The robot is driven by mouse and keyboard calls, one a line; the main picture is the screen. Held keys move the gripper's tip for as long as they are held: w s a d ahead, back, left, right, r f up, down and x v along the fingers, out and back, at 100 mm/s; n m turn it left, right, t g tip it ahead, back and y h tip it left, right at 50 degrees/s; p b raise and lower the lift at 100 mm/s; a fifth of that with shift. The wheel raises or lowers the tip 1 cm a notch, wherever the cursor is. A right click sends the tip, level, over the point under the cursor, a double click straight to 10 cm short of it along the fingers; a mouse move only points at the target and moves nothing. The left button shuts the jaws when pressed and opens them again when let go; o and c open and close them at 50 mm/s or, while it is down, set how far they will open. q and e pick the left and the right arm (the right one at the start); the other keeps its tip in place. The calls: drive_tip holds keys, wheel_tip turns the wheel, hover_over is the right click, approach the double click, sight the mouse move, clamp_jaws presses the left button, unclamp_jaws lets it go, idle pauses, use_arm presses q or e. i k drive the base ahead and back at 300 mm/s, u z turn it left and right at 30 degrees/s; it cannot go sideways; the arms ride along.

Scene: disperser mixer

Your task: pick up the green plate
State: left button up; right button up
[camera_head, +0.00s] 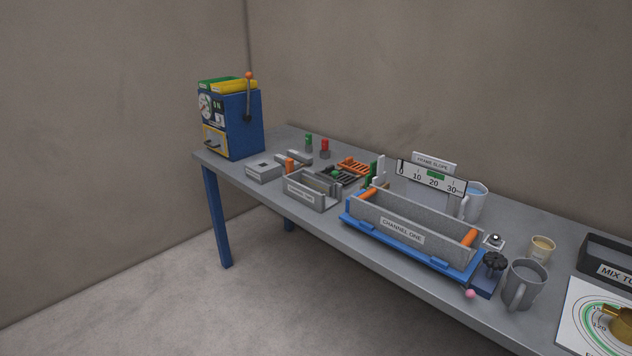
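I cannot tell for sure which thing is the green plate. A flat green piece (217,82) lies on top of the blue machine (243,125) at the table's far left end, beside a yellow piece (233,87). An upright green piece (373,170) stands behind the long grey trough, next to white upright pieces. A small green block (309,142) stands near the back edge. Neither of my grippers shows in this view.
A grey table (400,272) runs from back left to front right. It carries a long grey trough (412,228) on a blue base, a smaller grey box (311,192), an orange rack (353,167), a grey mug (523,284) and a dial sheet (600,315). Open floor lies front left.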

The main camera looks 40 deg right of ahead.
sight(373, 164)
drive_tip(key=u, duration=0.2)
drive_tip(key=i, duration=2.1)
drive_tip(key=z, duration=1.3)
drive_tip(key=i, duration=0.85)
drive_tip(key=z, duration=0.8)
